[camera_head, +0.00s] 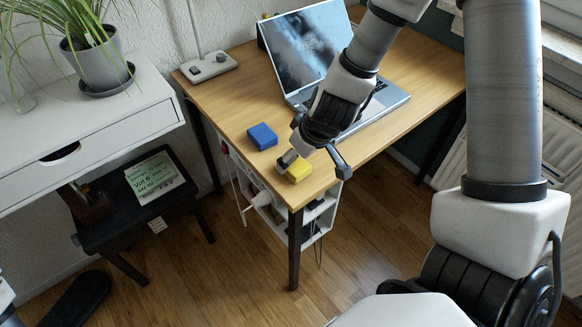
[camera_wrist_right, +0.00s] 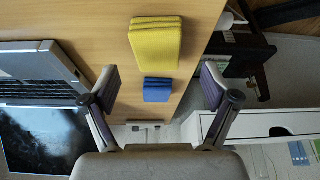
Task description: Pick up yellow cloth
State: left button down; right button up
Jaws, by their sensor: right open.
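The yellow cloth (camera_head: 300,172) is a folded pad lying near the front corner of the wooden desk. It also shows whole in the right wrist view (camera_wrist_right: 155,42), at the top middle. My right gripper (camera_head: 316,162) is open and empty over the desk corner. One finger hides part of the cloth in the head view. In the wrist view the fingers (camera_wrist_right: 160,78) are spread wide, with the cloth beyond the gap between the tips. I see no contact with the cloth. My left gripper is not in view.
A folded blue cloth (camera_head: 262,136) lies just behind the yellow one. An open laptop (camera_head: 385,100) stands close to my right gripper. A white device (camera_head: 208,68) sits at the desk's back left. The wooden desk (camera_head: 232,92) is bare at left. A potted plant (camera_head: 98,60) stands on a white cabinet.

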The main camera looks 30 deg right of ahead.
aim_at(294, 163)
jog(key=b+x, duration=0.2)
jog(key=x, duration=0.2)
jog(key=shift+s+d+f+b, duration=0.1)
jog(key=shift+s+d+b, duration=0.1)
jog(key=shift+b, duration=0.1)
jog(key=shift+w+f, duration=0.25)
jog(key=shift+w+a+r, duration=0.1)
jog(key=shift+r, duration=0.05)
jog(key=c, duration=1)
jog(key=shift+r, duration=0.1)
